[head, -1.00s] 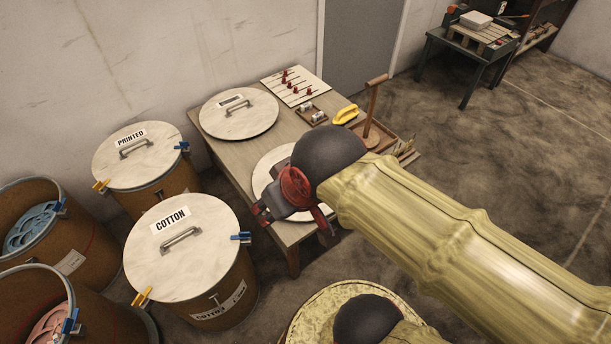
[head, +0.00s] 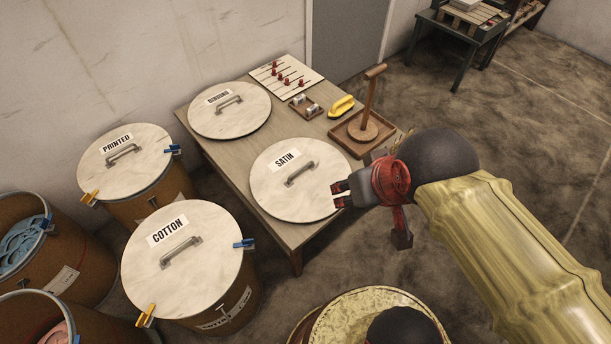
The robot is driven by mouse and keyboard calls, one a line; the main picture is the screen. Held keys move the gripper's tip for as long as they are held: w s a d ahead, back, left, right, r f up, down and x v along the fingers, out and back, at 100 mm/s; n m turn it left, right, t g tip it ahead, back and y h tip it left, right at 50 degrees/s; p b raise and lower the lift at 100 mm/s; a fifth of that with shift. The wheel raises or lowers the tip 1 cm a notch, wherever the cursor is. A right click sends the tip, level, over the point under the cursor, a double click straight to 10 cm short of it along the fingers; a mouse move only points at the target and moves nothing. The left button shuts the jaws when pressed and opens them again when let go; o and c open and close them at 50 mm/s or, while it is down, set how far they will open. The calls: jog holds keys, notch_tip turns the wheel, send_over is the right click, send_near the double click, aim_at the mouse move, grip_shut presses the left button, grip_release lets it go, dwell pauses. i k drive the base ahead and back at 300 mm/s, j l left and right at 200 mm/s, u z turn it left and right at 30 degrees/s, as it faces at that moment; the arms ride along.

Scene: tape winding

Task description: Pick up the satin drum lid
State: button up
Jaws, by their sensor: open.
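The satin drum lid (head: 278,198) is a round pale marbled disc with a "SATIN" label and a grey bar handle (head: 301,173). It lies flat on the near part of the wooden table (head: 221,164). My gripper (head: 338,194) is open and empty, at the right edge of the lid in the picture, pointing left. It is apart from the handle. I cannot tell its height above the lid. The lid's right edge is partly hidden behind my gripper.
Another labelled lid (head: 215,122), a pegged board (head: 272,74), a yellow-handled tool (head: 341,106) and a wooden tray with an upright post (head: 371,98) share the table. Drums with PRINTED (head: 105,165) and COTTON (head: 150,275) lids stand left. Open drums (head: 85,262) stand far left.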

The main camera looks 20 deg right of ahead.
aim_at(301, 174)
jog(key=i+l+u, duration=0.2)
jog(key=u, duration=0.2)
jog(key=i+l+u, duration=0.4)
jog(key=k+j, duration=0.05)
jog(key=j, duration=0.05)
